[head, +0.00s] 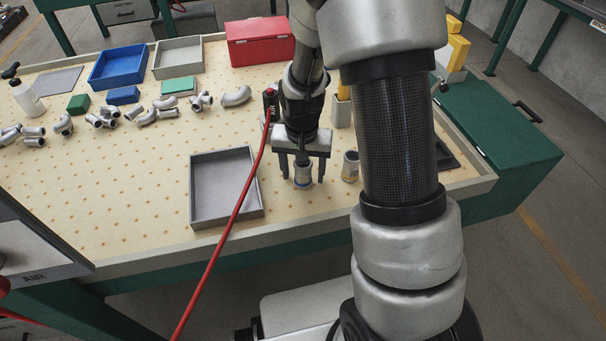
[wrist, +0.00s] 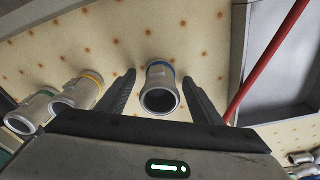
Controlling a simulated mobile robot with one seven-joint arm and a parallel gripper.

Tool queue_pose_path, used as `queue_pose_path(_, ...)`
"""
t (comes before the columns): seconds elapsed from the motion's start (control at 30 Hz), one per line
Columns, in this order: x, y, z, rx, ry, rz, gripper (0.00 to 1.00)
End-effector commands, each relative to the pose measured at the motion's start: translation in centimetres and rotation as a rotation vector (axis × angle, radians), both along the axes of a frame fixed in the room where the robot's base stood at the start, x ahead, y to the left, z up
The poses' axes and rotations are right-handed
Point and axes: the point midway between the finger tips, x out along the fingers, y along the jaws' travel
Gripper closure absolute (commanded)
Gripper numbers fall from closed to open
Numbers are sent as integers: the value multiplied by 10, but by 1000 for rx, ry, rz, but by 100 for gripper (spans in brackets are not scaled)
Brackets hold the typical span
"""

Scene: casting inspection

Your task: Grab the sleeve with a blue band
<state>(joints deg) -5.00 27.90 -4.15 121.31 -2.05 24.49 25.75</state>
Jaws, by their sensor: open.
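The sleeve with a blue band (head: 303,173) is a short grey metal tube standing upright on the spotted bench top. In the wrist view the same sleeve (wrist: 160,97) shows its dark open bore, with the blue band at its far end. My gripper (head: 302,178) is open above the bench, pointing down, with one finger on each side of this sleeve. In the wrist view my fingers (wrist: 159,79) flank it with a visible gap on both sides. A sleeve with a yellow band (head: 350,167) stands just to the right; it also shows in the wrist view (wrist: 77,95).
A third sleeve (wrist: 30,113), with a greenish band, stands beyond the yellow-banded one in the wrist view. An empty grey tray (head: 225,212) lies left of my gripper. A red hose (head: 231,222) crosses near it. Pipe fittings (head: 160,112) lie farther left.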

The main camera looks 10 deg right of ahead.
Motion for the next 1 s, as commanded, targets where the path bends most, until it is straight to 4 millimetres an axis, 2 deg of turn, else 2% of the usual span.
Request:
queue_pose_path(0.03,0,0,0,0,0,0,43)
queue_pose_path(0.3,0,0,0,0,0,0,89)
queue_pose_path(0.37,0,0,1,0,-1,0,96)
queue_pose_path(0.57,0,0,2,0,-1,0,96)
queue_pose_path(0.67,1,0,9,0,-3,0,96)
queue_pose_path(1.0,1,0,74,0,-5,0,96)
